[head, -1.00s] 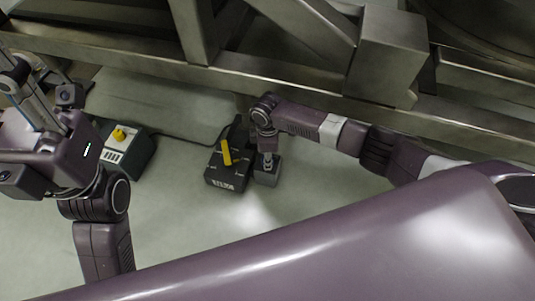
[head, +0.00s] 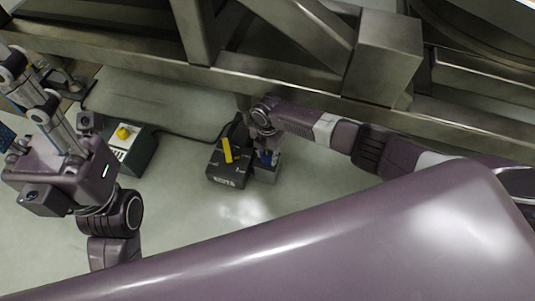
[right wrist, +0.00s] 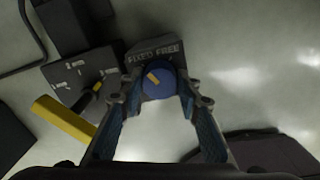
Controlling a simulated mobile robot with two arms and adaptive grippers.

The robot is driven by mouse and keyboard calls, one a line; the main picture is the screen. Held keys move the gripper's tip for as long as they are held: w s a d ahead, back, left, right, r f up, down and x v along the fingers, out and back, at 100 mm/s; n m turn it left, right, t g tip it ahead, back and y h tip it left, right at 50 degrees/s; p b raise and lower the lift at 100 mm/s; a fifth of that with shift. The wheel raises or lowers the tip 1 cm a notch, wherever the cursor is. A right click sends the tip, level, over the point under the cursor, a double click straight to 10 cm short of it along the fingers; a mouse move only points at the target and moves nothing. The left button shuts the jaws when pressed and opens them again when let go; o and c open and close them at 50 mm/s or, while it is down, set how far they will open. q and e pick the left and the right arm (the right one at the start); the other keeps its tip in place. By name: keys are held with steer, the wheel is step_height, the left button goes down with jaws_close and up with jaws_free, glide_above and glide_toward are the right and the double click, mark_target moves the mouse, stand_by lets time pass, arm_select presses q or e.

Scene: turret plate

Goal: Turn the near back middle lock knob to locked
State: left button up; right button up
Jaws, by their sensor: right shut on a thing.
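The blue lock knob (right wrist: 160,84) with a yellow pointer mark sits on a small grey block (right wrist: 151,50) whose label seems to read FIXED and FREE. The pointer leans up and left in the right wrist view, toward the FIXED side. My right gripper (right wrist: 158,92) is shut on the knob, one finger on each side. In the head view my right gripper (head: 268,155) reaches down onto the grey block (head: 265,175), and its fingers hide most of the knob. My left gripper (head: 42,108) is at the far left, away from the block; its jaws are unclear.
A black box (head: 226,175) with a yellow lever (head: 227,150) stands close beside the grey block. A box with a yellow knob (head: 123,133) is further left. Metal beams (head: 290,85) cross behind. The pale surface (head: 180,215) in front is clear.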

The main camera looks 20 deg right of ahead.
mark_target(267, 156)
steer(key=shift+n, duration=1.6)
steer(key=o, duration=1.2)
steer(key=shift+c, duration=0.2)
steer(key=shift+r, duration=0.1)
step_height(267, 156, up, 12)
steer(key=shift+a, duration=0.15)
